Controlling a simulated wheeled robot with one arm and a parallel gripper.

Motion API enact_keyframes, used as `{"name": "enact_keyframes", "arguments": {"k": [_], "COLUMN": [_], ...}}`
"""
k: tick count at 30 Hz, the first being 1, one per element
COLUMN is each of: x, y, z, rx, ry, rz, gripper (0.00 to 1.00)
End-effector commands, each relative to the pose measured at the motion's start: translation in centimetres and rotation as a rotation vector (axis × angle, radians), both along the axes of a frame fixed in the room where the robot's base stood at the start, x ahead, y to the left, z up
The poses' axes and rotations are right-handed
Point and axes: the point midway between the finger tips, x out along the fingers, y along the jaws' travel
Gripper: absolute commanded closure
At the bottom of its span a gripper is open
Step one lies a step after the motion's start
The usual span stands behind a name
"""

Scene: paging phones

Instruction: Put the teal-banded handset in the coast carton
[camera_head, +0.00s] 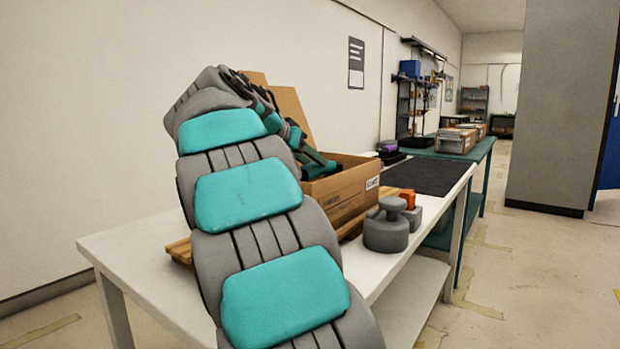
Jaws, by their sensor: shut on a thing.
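An open brown carton (342,200) stands on the white table, one flap raised at its back. It has a small white label whose lettering is hard to read from here. My grey and teal arm rises in front and bends over the carton's left side. My gripper (318,167) is at the carton's left end, at or just above the rim, shut on a dark thing with a teal part, which looks like the teal-banded handset. The fingertips and most of the held thing are hidden by my arm and the carton, so I cannot tell whether it touches the carton.
A grey knobbed weight (386,230) and an orange-topped grey block (408,205) stand right of the carton, near the table's front edge. A dark mat (432,174) lies clear beyond. A wooden slatted board (180,250) shows beside my arm. A green table (480,150) with bins stands farther back.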

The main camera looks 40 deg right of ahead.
Motion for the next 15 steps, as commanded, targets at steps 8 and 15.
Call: {"name": "enact_keyframes", "arguments": {"k": [8,15], "x": [0.0,-0.1], "y": [0.0,0.0], "z": [-2.5,-3.8], "rx": [-0.001,0.000], "ry": [0.001,0.000], "rz": [0.002,0.000], "gripper": [1.00,1.00]}}
